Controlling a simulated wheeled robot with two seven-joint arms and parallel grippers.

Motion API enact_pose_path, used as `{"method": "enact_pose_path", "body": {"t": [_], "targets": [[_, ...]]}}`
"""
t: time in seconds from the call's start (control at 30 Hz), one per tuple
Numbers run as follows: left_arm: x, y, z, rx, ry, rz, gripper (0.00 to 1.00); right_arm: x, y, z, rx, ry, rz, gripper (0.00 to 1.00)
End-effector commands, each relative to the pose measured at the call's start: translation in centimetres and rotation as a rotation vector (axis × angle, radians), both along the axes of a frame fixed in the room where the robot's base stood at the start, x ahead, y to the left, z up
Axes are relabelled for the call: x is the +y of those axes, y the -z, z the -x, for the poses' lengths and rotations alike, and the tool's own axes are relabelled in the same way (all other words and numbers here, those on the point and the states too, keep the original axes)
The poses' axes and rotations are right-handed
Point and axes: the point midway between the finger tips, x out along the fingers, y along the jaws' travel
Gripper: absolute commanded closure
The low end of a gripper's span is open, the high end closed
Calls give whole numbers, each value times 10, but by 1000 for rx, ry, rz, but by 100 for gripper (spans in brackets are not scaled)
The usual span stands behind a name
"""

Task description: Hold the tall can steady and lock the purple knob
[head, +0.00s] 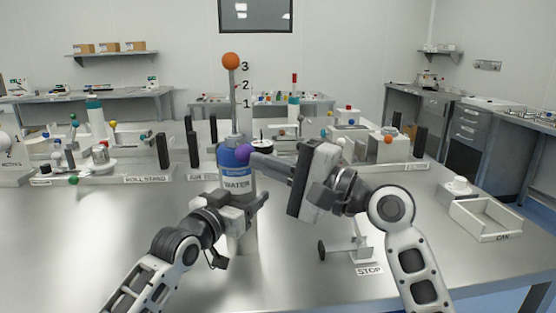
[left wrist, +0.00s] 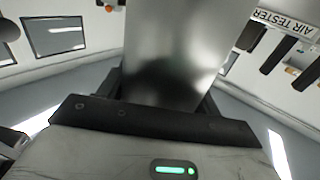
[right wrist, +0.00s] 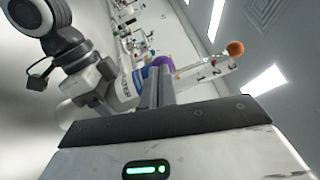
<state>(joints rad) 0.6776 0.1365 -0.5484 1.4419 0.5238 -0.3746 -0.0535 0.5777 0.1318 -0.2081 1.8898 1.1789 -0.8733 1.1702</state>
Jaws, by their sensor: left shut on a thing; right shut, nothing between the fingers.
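My left gripper (head: 262,199) is shut on the can's lower body, which fills the left wrist view (left wrist: 170,50). My right gripper (head: 250,160) is shut and empty, its fingertips at the knob; contact is unclear.
A small stand with a black knob and a STOP label (head: 368,270) is right of the can. A white tray (head: 486,221) lies at the right edge. Several fixtures, including the roll stand (head: 146,179), line the back. The front left of the table is clear.

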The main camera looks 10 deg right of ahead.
Motion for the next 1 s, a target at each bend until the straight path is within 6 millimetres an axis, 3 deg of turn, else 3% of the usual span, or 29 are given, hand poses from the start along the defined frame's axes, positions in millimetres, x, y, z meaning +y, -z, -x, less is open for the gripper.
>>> {"method": "enact_pose_path", "body": {"t": [0.03,0.6,1.0], "targets": [[-1,15,1,27,2,-18,83,7,1,4,-1,-6,0,100],[-1,15,1,27,2,-17,83,61,1,14,0,-5,-3,100],[-1,15,1,28,2,-15,83,69,1,12,0,-2,-1,100]]}}
